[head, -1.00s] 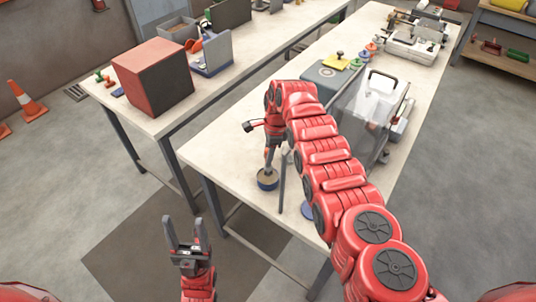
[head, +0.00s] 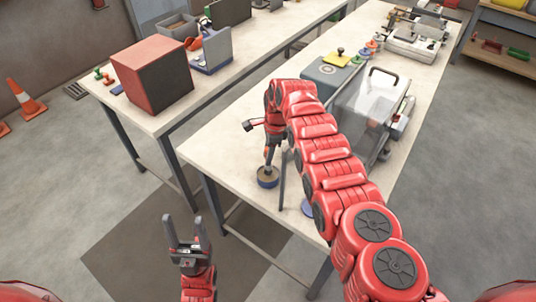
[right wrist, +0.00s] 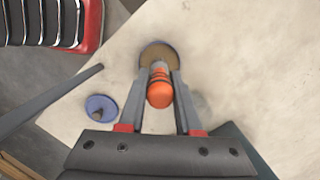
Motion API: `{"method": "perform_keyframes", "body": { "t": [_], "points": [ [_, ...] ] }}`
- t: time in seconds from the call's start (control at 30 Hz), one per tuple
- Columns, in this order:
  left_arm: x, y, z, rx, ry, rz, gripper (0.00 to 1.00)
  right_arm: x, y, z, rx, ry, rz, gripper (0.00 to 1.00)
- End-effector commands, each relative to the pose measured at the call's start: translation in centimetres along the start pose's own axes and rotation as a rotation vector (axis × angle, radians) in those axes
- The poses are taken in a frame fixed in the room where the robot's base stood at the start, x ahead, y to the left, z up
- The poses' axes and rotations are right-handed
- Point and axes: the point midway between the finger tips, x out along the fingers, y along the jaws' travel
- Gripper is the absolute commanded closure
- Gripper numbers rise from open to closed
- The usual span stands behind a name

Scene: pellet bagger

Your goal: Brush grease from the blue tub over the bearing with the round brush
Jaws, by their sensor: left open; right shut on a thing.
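The blue tub (head: 267,180) stands near the front left of the right-hand table, with tan-brown grease in its top. It also shows in the right wrist view (right wrist: 147,49). My right gripper (head: 269,150) points down above the tub, shut on the round brush (right wrist: 159,90), which has an orange handle with dark rings. The brush's head end is at the tub; I cannot tell how deep it sits. A blue disc with a grey stub (right wrist: 100,107) lies beside the tub; I cannot tell whether it is the bearing. My left gripper (head: 186,232) is open and empty, off the table.
A clear-walled machine (head: 370,105) stands on the right-hand table beyond my right arm. A grey post (head: 282,180) rises near the tub. A red and black box (head: 152,75) is on the left-hand table. The tabletop left of my right gripper is clear.

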Motion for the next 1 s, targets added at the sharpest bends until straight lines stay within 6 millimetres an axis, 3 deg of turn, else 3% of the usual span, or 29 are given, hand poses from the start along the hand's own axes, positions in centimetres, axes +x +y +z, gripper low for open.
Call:
{"method": "perform_keyframes", "body": {
  "t": [1.0],
  "points": [
    [-0.65, 0.03, 0.11, 0.0, 0.0, 0.0, 0.39, 0.81, -0.01, -0.11, 0.0, 0.0, 0.0, 1.0]
  ]
}}
